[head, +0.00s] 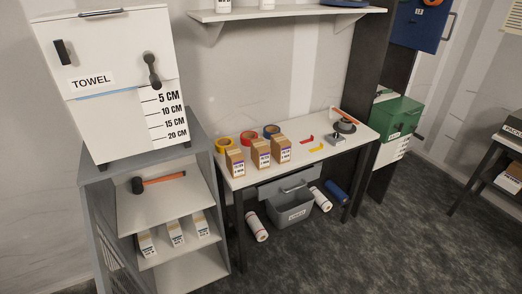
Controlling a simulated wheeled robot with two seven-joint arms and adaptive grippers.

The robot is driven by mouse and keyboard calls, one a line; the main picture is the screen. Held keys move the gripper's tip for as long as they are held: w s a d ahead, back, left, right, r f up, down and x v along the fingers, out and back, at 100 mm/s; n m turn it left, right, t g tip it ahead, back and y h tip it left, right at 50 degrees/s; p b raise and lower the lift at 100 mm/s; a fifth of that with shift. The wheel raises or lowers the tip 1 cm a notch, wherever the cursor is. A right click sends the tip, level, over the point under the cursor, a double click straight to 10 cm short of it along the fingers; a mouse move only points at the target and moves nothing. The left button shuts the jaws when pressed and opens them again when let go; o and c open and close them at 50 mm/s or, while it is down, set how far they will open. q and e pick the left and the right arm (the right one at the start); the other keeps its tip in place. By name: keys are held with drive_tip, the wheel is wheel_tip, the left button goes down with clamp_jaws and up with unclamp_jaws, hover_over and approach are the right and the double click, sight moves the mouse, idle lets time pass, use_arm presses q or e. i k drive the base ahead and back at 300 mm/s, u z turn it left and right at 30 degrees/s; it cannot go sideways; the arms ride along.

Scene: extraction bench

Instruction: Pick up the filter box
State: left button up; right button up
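Three small brown boxes with printed white labels stand in a row on the white bench: a left one (235,162), a middle one (260,154) and a right one (281,149). Three more boxes with pale labelled fronts stand on the lower shelf of the grey cabinet: a left one (146,244), a middle one (175,233) and a right one (200,224). The labels are too small to read, so I cannot tell which is the filter box. Neither of my grippers is in view.
A white towel dispenser (105,75) tops the grey cabinet (205,155); a black-headed mallet (158,182) lies on its upper shelf. Tape rolls (271,131) sit behind the bench boxes. A grey bin (292,208) and rolls (256,227) are under the bench. Open floor (390,240) lies right.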

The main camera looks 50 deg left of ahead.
sight(235, 158)
drive_tip(key=i, duration=2)
